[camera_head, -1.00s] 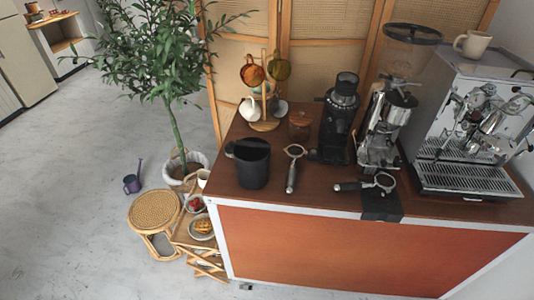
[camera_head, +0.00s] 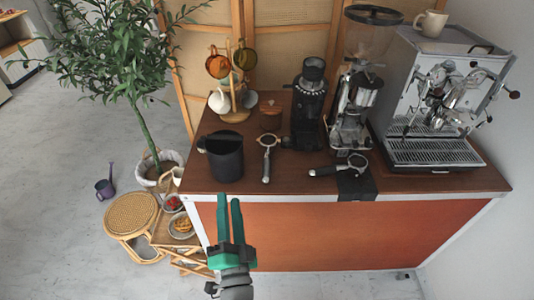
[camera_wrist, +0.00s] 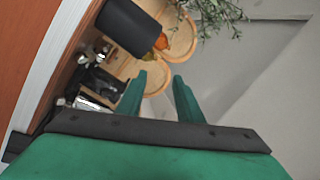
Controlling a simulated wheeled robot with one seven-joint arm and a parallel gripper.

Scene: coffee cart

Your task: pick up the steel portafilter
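Two portafilters lie on the brown cart top in the head view. One portafilter (camera_head: 268,153) lies alone, its basket toward the back and its handle toward the front edge. The other portafilter (camera_head: 345,167) has a black handle pointing left and rests at a black tamping mat (camera_head: 357,187). My green gripper (camera_head: 229,200) is open and empty in front of the cart's front edge, below and left of both. Its parted fingers also show in the wrist view (camera_wrist: 160,75), where I cannot make out either portafilter clearly.
A black knock box (camera_head: 226,158) stands left of the lone portafilter. Behind are a mug stand (camera_head: 235,117), a black grinder (camera_head: 307,115), a chrome grinder (camera_head: 352,110) and the espresso machine (camera_head: 440,110). A wicker stool (camera_head: 131,214) and potted plant stand left.

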